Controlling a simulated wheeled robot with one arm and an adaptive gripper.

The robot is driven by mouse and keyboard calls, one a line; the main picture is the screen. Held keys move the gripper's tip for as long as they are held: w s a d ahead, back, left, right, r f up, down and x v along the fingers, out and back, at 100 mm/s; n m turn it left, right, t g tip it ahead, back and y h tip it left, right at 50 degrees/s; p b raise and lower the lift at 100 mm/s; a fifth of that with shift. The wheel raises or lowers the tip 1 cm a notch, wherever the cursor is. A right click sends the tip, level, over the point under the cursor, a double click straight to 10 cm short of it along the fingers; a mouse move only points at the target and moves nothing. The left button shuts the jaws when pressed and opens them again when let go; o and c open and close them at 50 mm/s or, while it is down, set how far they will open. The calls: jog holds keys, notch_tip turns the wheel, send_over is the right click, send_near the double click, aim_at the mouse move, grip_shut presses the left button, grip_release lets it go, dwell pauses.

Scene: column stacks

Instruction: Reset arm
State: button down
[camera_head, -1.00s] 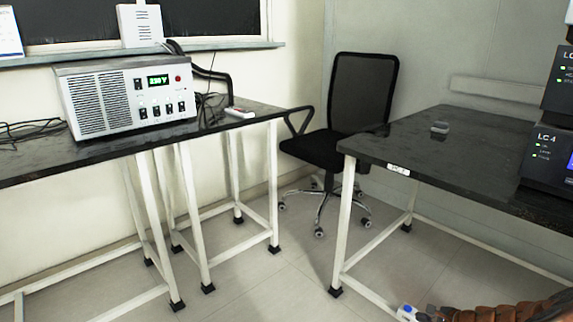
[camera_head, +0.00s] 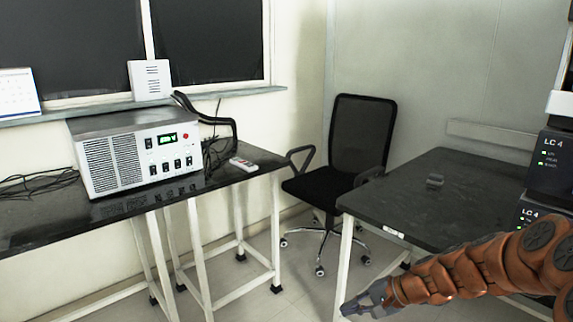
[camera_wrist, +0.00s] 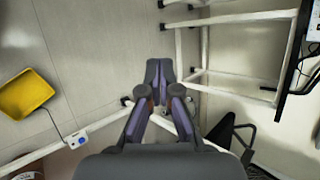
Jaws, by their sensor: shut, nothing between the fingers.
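My arm reaches in from the lower right in the head view, with my gripper (camera_head: 366,303) at its end, low in front of the right table's front edge. In the wrist view my gripper (camera_wrist: 160,72) points away with its two fingers together. The fingers are shut and nothing is between them. Floor and white table legs show beyond the fingertips.
The left black table (camera_head: 50,228) holds a power supply (camera_head: 140,152). A black chair (camera_head: 360,140) stands between them. A yellow tray (camera_wrist: 25,94) shows in the wrist view.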

jog(key=s+a+r+n+g+h+p, duration=0.1)
jog(key=s+a+r+n+g+p, duration=0.15)
jog(key=s+r+p, duration=0.4)
jog(key=s+a+r+n+g+h+p, duration=0.1)
jog(key=s+a+r+n+h+p, duration=0.15)
jog(key=s+r, duration=0.65)
jog(key=s+d+r+n+g+h+p, duration=0.1)
jog(key=s+d+r+p, duration=0.3)
jog(key=s, duration=0.5)
jog(key=s+d+r+n+g+h+p, duration=0.1)
jog(key=s+d+r+n+h+p, duration=0.1)
jog(key=s+r+p, duration=0.7)
jog(key=shift+d+r+n+h, duration=0.45)
jog(key=shift+d+h, duration=0.4)
jog(key=shift+h, duration=0.4)
jog(key=shift+s+r, duration=0.1)
